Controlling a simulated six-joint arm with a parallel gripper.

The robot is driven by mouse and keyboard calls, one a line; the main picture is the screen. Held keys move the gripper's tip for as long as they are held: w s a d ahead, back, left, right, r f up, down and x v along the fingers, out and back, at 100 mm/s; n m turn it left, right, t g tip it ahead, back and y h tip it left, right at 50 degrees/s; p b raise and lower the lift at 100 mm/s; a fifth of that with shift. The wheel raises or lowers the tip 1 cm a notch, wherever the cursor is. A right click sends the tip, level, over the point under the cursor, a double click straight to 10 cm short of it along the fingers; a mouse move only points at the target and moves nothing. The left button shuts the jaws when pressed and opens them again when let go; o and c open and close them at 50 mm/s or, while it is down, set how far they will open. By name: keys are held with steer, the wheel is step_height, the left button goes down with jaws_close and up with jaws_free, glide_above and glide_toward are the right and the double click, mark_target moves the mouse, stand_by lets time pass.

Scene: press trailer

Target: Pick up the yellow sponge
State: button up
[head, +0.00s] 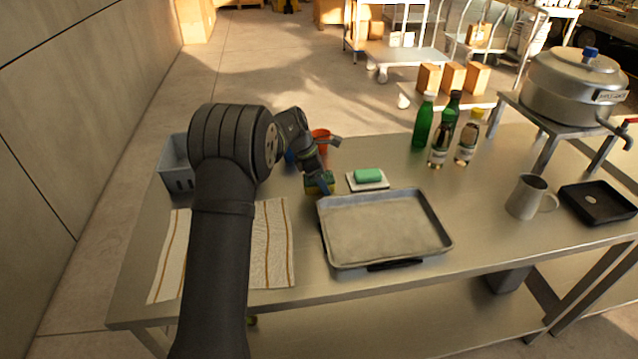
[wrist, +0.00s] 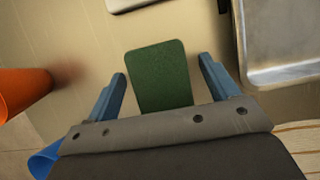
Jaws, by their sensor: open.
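The yellow sponge (head: 313,189) lies on the steel table just left of the tray, partly hidden behind my gripper in the head view. In the wrist view the sponge shows its dark green top face (wrist: 160,80). My gripper (wrist: 163,68) is open, with one blue finger on each side of the sponge and gaps visible between fingers and sponge. In the head view my gripper (head: 323,186) points down at the sponge. I cannot tell how far the fingertips are above the table.
A metal tray (head: 440,238) is close on the right; a green soap bar (head: 368,175) on a white dish lies behind. An orange cup (wrist: 18,92) and something blue (wrist: 43,160) are at the left in the wrist view. A striped towel (head: 272,250) lies in front.

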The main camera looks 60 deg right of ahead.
steer(key=shift+s+d+f, duration=0.1)
steer(key=shift+f, duration=0.15)
steer(key=c, duration=1)
steer(key=shift+r, duration=0.15)
steer(key=shift+c, duration=0.2)
